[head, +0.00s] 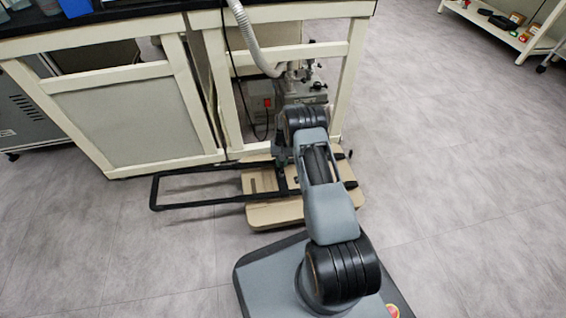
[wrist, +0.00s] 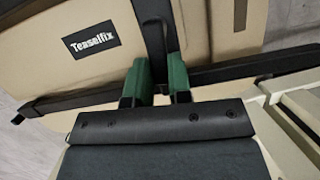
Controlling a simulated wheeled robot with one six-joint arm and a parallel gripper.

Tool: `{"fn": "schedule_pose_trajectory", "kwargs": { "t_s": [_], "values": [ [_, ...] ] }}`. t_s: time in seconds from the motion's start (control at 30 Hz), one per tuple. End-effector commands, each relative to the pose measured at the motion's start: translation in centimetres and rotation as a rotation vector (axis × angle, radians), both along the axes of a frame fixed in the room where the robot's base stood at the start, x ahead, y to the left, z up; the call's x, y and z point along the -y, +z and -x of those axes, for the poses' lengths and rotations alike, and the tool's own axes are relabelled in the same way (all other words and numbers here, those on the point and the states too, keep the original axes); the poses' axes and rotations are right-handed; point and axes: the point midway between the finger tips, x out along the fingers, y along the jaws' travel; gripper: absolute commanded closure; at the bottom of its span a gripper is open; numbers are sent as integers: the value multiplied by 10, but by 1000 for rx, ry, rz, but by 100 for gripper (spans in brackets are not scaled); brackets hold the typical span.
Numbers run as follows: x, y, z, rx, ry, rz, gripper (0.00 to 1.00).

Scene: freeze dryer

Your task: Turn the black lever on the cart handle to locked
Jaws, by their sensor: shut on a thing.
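The cart handle (head: 180,204) is a long black frame that reaches out to the left from the beige cart in the head view. In the wrist view a black bar of the handle (wrist: 75,100) crosses the picture from left to right. My gripper (wrist: 158,66) has green fingers and is at this bar, shut on a narrow black piece, which looks like the black lever (wrist: 155,42). The lever's lower part is hidden between and behind the fingers. I cannot tell the lever's exact angle.
The beige cart base (head: 275,212) is on the floor beside a cream bench frame (head: 186,95). A grey pump with a red switch (head: 267,102) and a corrugated hose (head: 248,40) are under the bench. The cart carries a "Teaselfix" label (wrist: 91,39).

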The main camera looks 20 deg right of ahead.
Motion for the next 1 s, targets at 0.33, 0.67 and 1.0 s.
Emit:
{"fn": "schedule_pose_trajectory", "kwargs": {
  "t_s": [0.33, 0.67, 1.0],
  "values": [
    [-4, 1, -2, 12, 97, 2, 100],
    [-4, 1, -2, 14, 110, 3, 100],
    [-4, 1, -2, 14, 108, 2, 64]
  ]
}}
